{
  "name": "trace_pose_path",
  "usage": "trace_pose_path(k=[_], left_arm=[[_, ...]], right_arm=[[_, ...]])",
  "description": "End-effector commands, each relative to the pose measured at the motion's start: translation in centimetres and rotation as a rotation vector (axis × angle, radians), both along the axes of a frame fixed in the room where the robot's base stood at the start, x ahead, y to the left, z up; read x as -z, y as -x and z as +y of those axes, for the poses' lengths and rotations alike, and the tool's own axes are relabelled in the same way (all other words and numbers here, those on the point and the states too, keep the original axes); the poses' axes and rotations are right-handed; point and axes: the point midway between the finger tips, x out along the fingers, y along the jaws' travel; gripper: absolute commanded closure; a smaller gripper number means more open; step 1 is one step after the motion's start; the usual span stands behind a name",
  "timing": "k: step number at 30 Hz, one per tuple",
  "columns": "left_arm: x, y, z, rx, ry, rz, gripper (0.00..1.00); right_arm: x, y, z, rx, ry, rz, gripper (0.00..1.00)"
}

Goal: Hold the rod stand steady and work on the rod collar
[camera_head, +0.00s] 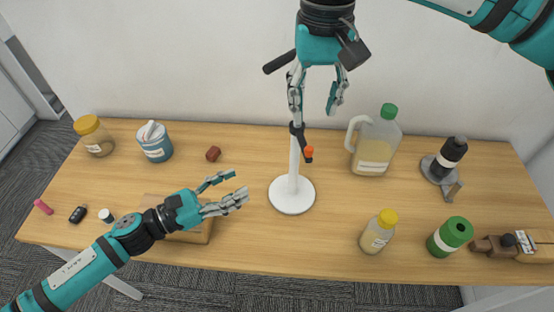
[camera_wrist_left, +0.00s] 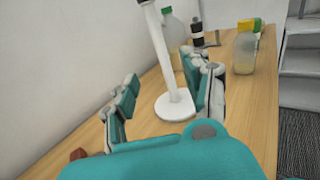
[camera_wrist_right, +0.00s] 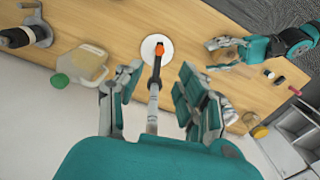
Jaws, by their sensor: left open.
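The rod stand (camera_head: 291,200) stands upright on the table, with a round white base and white rod. The dark rod collar (camera_head: 301,142) with an orange knob (camera_head: 309,151) sits near the rod's top. My right gripper (camera_head: 314,112) is open above the collar; in the right wrist view the collar (camera_wrist_right: 154,88) shows between its spread fingers. My left gripper (camera_head: 240,184) is open and empty, left of the rod and apart from it. In the left wrist view the rod stand (camera_wrist_left: 174,106) shows beyond and between the open fingers. Contact at the right fingers is unclear.
A wooden block (camera_head: 196,234) lies under my left arm. A jug (camera_head: 375,145), a yellow-capped bottle (camera_head: 377,233) and a green can (camera_head: 450,237) stand right of the stand. A blue tub (camera_head: 155,143) and small red block (camera_head: 213,154) are left. Table around the base is clear.

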Motion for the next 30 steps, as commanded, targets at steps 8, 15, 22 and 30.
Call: trace_pose_path(k=[8,15,22,30], left_arm=[[-0.2,-3.0,-3.8,0.001,0.003,-0.004,0.51],[-0.2,-5.9,-7.7,-0.001,0.003,-0.002,0.51],[-0.2,-8.4,-11.0,-0.002,0.002,-0.001,0.51],[0.0,-9.9,-13.1,-0.003,0.003,0.002,0.51]], right_arm=[[0.0,0.0,0.0,0.0,0.0,0.0,0.62],[0.0,0.0,0.0,0.0,0.0,0.0,0.62],[0.0,0.0,0.0,0.0,0.0,0.0,0.62],[0.0,0.0,0.0,0.0,0.0,0.0,0.62]])
